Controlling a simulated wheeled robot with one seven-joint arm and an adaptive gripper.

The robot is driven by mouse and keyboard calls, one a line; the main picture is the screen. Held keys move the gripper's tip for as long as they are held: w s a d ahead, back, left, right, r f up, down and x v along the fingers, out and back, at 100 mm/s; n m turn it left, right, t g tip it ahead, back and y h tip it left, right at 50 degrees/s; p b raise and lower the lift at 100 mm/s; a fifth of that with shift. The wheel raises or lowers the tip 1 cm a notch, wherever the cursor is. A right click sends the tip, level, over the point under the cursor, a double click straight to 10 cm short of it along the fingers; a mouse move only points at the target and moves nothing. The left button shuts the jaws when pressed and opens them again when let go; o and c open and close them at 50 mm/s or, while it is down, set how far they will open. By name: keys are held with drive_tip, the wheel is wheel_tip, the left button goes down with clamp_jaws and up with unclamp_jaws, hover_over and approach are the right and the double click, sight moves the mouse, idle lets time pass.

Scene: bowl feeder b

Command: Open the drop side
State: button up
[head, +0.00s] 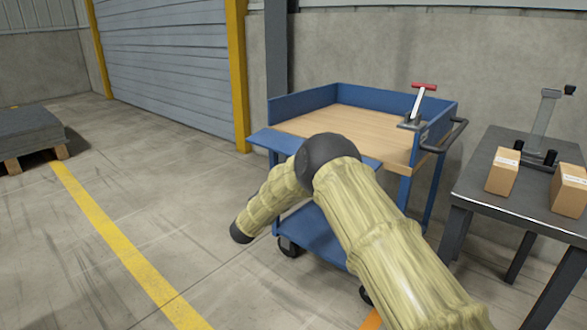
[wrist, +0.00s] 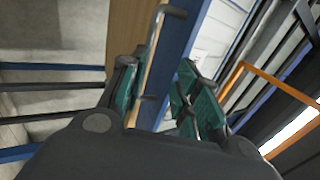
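The blue cart has a wooden deck (head: 350,124) and upright blue walls at its back and right. Its front drop side (head: 272,141) is a blue panel sticking outward from the deck's front edge, about flat; my arm covers part of it. In the wrist view the blue panel (wrist: 178,45) lies beyond my gripper (wrist: 155,95), with a grey bar handle (wrist: 155,40) on it. My gripper is open, its teal-padded fingers apart. The handle's lower end shows between the fingers, near the left one; I cannot tell whether they touch. The head view does not show the fingers.
A red-handled lever device (head: 418,105) stands at the cart's right corner, near a dark push handle (head: 446,137). A dark table (head: 500,198) with cardboard boxes (head: 502,171) stands at the right. A loaded pallet (head: 28,134) is far left. The floor left of the cart is clear.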

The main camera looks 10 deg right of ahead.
drive_tip(key=shift+v, duration=2.05)
